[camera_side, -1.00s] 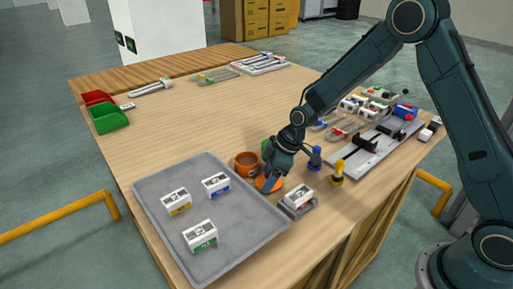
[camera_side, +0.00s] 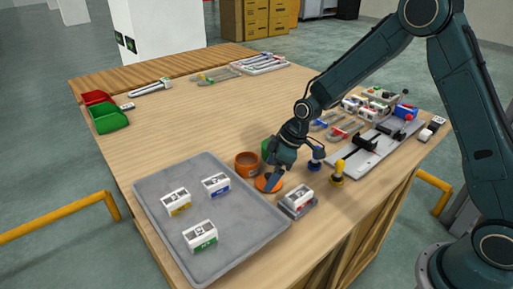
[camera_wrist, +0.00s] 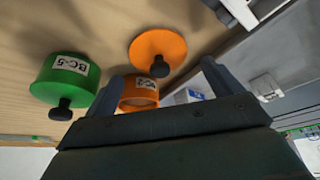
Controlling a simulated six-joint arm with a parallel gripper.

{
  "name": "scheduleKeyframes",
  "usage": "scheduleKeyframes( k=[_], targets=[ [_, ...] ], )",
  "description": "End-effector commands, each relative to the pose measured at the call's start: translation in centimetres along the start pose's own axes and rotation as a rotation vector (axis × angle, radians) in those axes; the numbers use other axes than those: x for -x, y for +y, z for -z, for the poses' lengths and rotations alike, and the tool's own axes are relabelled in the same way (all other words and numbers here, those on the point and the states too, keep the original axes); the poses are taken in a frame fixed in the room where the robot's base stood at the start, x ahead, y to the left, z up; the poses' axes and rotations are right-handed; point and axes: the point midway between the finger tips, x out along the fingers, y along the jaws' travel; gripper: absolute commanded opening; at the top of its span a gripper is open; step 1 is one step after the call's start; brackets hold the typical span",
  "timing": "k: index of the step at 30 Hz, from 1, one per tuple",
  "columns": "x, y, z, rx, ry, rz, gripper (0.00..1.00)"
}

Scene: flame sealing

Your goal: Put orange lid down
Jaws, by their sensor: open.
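The orange lid (camera_side: 267,184) lies flat on the wooden table near its front edge. In the wrist view the orange lid (camera_wrist: 158,46) shows its black knob, clear of the fingers. My gripper (camera_side: 273,179) is open and empty just above the lid; its two spread fingers (camera_wrist: 162,77) show in the wrist view. The open orange pot (camera_side: 246,164) stands left of the lid, apart from it. In the wrist view the pot (camera_wrist: 140,98) is partly hidden by my gripper. The green pot (camera_wrist: 62,80), labelled BC-5, has a black-knobbed lid and is partly hidden behind my gripper in the side view.
A grey tray (camera_side: 225,245) with three white boxes lies at the left. A red-marked white box (camera_side: 300,197) sits close right of the lid. A blue-handled stamp (camera_side: 316,161) and a yellow-handled one (camera_side: 338,170) stand farther right. The table's middle is clear.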

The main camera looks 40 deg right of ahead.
Motion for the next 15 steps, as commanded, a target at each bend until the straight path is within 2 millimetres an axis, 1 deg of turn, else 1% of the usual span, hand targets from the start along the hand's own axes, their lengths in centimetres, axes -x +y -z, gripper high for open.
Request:
scheduleKeyframes(
  k=[1,15],
  targets=[
    [0.7,0.1,0.0,0.000,0.002,-0.002,0.91],
    [7.2,0.0,0.0,0.000,0.002,-0.002,0.91]
  ],
)
